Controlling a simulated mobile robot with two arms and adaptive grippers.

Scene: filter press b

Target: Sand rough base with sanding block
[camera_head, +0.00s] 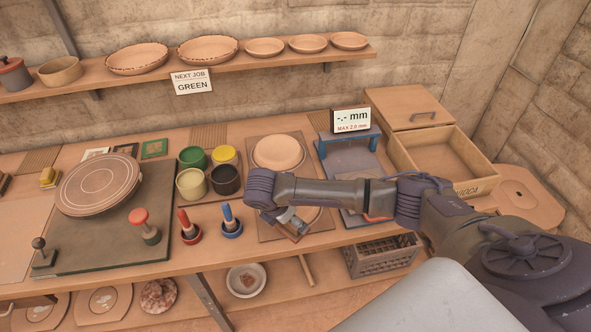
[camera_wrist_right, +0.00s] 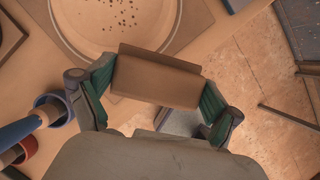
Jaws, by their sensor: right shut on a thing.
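My right gripper (camera_head: 292,228) reaches in from the right over the front of the table. In the right wrist view its two green-padded fingers (camera_wrist_right: 158,88) are shut on a brown sanding block (camera_wrist_right: 158,78), gripped at its two ends. The rough base (camera_wrist_right: 122,24) is a pale round disc with dark specks, at the top of the right wrist view beyond the block. The block overlaps the disc's near rim in that view; I cannot tell whether they touch. In the head view my arm hides most of this disc.
Red (camera_head: 189,228) and blue (camera_head: 231,222) handled tools stand in cups left of my gripper. Several paint pots (camera_head: 192,184) and a smooth round piece (camera_head: 278,152) sit behind. A gauge (camera_head: 351,120) and an open drawer (camera_head: 440,160) are at the right.

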